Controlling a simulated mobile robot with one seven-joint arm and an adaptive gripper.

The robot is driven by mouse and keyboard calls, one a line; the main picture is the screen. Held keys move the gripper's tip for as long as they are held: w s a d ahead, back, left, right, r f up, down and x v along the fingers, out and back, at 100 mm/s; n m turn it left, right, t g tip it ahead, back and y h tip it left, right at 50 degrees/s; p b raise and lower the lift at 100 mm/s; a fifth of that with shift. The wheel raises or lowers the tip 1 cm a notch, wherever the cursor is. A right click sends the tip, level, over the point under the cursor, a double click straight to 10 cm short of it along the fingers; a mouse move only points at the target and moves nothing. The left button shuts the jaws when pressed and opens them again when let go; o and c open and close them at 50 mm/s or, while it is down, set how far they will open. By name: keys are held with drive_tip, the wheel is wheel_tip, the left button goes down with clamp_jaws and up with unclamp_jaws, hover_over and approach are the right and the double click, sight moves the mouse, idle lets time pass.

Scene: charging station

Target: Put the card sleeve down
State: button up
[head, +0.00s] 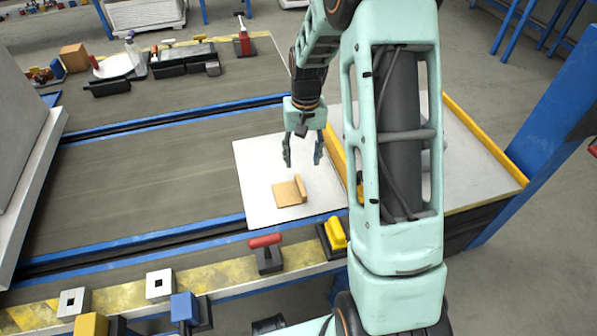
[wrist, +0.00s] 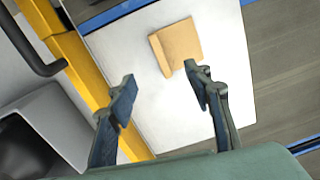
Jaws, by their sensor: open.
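The card sleeve (head: 288,193) is a small tan piece with a raised edge on its right side. It rests on a white panel (head: 260,165) that lies over the conveyor. My gripper (head: 304,152) is above the panel, behind the sleeve in the head view, with its fingers apart and nothing between them. In the wrist view the sleeve (wrist: 176,45) lies beyond the fingertips of my open gripper (wrist: 158,80), apart from them or nearly so; the right fingertip overlaps its lower edge in the picture.
A yellow rail (head: 336,150) borders the panel's right side. A red-handled block (head: 267,252) and a yellow-handled block (head: 335,235) stand along the front edge. A blue post (head: 545,130) rises at right. The grey belt (head: 150,190) left of the panel is clear.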

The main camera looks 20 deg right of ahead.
sight(302, 184)
drive_tip(key=o, duration=0.8)
drive_tip(key=d+m, duration=0.1)
drive_tip(key=m, duration=0.2)
drive_tip(key=d+f+m+y, duration=0.1)
drive_tip(key=m, duration=0.2)
drive_tip(key=d+f+m+y+p, duration=0.1)
drive_tip(key=m, duration=0.2)
drive_tip(key=shift+s, duration=0.2)
drive_tip(key=shift+o, duration=1)
drive_tip(key=m, duration=0.1)
drive_tip(key=m+y, duration=0.1)
drive_tip(key=shift+w+d+f+m, duration=0.1)
drive_tip(key=shift+d+m, duration=0.2)
drive_tip(key=shift+m, duration=0.1)
drive_tip(key=f+m, duration=0.1)
drive_tip(key=f, duration=0.1)
drive_tip(key=f+m, duration=0.1)
drive_tip(key=m, duration=0.1)
drive_tip(key=f+m+y, duration=0.1)
drive_tip(key=f, duration=0.1)
drive_tip(key=shift+w+a+f+m, duration=0.35)
drive_tip(key=shift+a+m, duration=0.05)
drive_tip(key=shift+a+b+x, duration=0.15)
drive_tip(key=shift+b+x, duration=0.35)
drive_tip(key=shift+x, duration=0.85)
drive_tip(key=shift+a+b+x, duration=0.15)
drive_tip(key=shift+b+x, duration=0.35)
drive_tip(key=shift+x, duration=0.85)
